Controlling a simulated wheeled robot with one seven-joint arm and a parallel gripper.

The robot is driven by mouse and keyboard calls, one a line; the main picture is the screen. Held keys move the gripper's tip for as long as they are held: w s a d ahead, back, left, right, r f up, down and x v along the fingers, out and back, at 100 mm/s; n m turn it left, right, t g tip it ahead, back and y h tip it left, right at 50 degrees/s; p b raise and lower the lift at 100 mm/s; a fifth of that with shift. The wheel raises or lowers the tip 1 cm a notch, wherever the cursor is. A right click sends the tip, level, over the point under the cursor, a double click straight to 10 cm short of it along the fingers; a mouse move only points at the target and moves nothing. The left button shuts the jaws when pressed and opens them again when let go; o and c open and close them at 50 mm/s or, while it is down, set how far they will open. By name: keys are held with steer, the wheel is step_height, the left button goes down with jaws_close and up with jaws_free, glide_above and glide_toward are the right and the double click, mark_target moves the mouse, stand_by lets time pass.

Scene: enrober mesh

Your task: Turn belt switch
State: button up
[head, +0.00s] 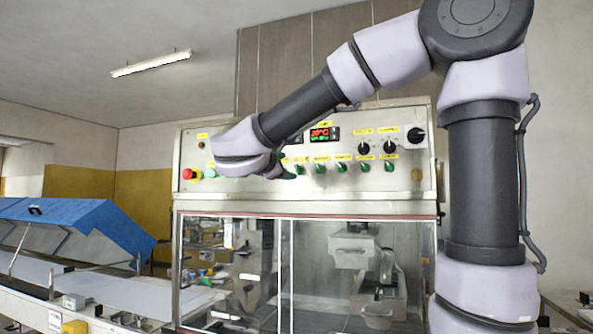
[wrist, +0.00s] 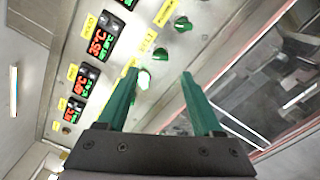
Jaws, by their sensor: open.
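A row of green rotary switches with yellow labels runs along the steel control panel (head: 225,140). In the head view I see switches such as this green switch (head: 341,167), but I cannot read which label is the belt's. My gripper (wrist: 158,75) is open and empty, with two green fingers pointing at the panel. Another green switch (wrist: 160,54) lies just beyond the fingertips. In the head view my wrist hides the left part of the row.
A red button (head: 188,173) is at the panel's left end. Temperature displays (wrist: 102,36) sit above the switches, and black knobs (head: 364,148) are at the upper right. Below is a glazed enclosure (head: 330,215); a blue cover (head: 75,215) stands over the conveyor at left.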

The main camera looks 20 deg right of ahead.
mark_target(298, 169)
steer(key=x, duration=0.8)
steer(key=shift+w+d, duration=0.25)
steer(key=shift+w, duration=0.05)
jaws_close()
